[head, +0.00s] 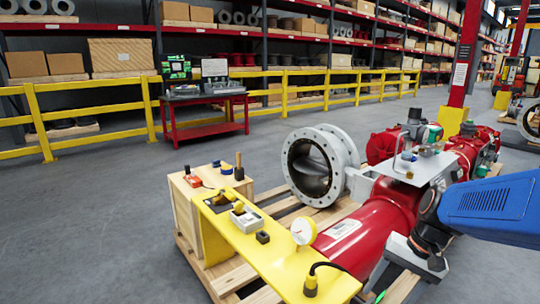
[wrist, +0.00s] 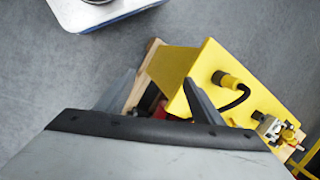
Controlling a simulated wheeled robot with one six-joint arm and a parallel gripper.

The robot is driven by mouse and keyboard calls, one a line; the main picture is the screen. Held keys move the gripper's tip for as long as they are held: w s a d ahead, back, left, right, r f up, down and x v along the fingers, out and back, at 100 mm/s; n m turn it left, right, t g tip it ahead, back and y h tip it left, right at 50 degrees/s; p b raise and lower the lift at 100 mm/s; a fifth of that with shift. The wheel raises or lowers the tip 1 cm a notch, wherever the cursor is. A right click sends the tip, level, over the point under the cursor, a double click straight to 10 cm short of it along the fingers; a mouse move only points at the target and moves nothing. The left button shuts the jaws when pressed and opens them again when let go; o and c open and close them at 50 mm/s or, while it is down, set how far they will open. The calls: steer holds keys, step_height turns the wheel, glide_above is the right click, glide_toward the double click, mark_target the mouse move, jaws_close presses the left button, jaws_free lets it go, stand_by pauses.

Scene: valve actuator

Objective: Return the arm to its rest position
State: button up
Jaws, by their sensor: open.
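My blue arm (head: 490,210) reaches in from the right edge of the head view, its dark wrist end low beside the red valve actuator (head: 375,225). In the wrist view my gripper (wrist: 159,77) has its two grey fingers spread apart, with nothing held between them. Beyond the fingers are the end of the yellow plate (wrist: 175,68) and the wooden pallet (wrist: 146,75). I cannot tell how far the fingertips are from them. The large grey gripper body hides the lower part of the wrist view.
The yellow plate carries a gauge (head: 303,232), a black cable connector (head: 311,284) and small parts. A grey flanged valve (head: 312,165) stands behind it. A red workbench (head: 205,112) and yellow railing (head: 95,108) are farther back. Open floor (head: 90,220) lies at left.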

steer(key=s+r+n+t+h, duration=0.3)
steer(key=s+r+n+t, duration=0.1)
steer(key=s, duration=0.6)
steer(key=shift+r+n+t+h, duration=0.3)
steer(key=shift+r+n, duration=0.55)
steer(key=shift+n, duration=0.05)
steer(key=shift+d, duration=0.1)
